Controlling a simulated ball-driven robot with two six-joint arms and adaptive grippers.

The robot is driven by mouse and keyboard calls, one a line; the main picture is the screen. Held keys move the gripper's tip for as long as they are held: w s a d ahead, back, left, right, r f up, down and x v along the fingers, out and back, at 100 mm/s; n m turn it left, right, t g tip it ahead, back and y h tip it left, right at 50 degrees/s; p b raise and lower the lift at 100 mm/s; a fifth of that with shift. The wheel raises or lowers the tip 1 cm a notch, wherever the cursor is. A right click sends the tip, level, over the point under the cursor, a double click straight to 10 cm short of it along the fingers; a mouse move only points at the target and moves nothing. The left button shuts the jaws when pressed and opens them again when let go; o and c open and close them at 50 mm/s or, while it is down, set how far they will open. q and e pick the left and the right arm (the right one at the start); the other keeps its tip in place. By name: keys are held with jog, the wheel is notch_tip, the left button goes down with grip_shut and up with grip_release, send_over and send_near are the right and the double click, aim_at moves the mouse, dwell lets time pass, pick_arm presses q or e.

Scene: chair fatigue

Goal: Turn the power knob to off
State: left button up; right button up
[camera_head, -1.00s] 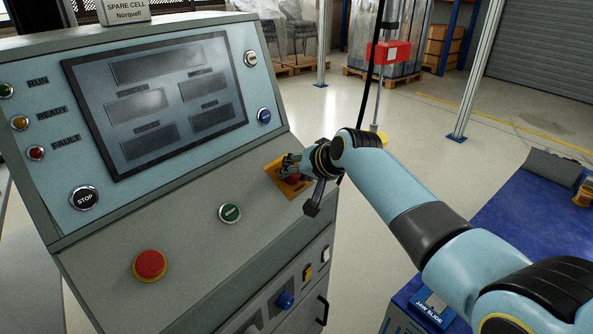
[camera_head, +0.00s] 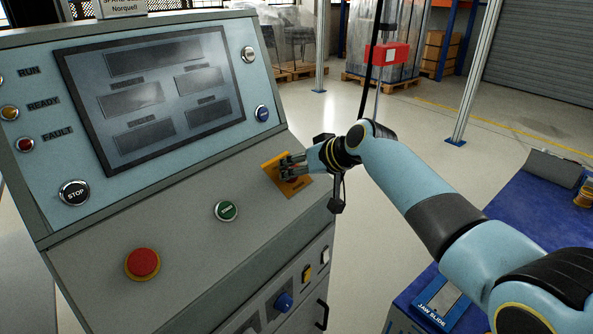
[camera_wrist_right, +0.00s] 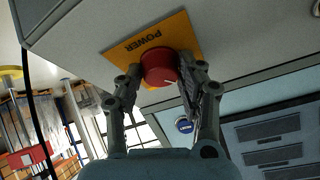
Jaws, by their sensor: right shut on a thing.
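The power knob (camera_wrist_right: 159,66) is red and round with a white mark on its face. It sits on a yellow plate (camera_head: 277,172) at the right end of the sloped console panel, and the plate reads POWER in the right wrist view (camera_wrist_right: 183,33). My right gripper (camera_head: 288,171) is at the plate with its fingers shut on the knob. In the right wrist view one finger of the right gripper (camera_wrist_right: 160,80) is on each side of the knob. In the head view the fingers hide most of the knob. My left gripper is in neither view.
A screen (camera_head: 150,95) stands above the slope. A blue bench (camera_head: 510,225) lies to the right, under my right arm.

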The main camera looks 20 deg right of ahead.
jog(key=o, duration=1.1)
jog(key=shift+o, duration=0.2)
jog(key=v, duration=1.2)
jog(key=shift+f, duration=0.1)
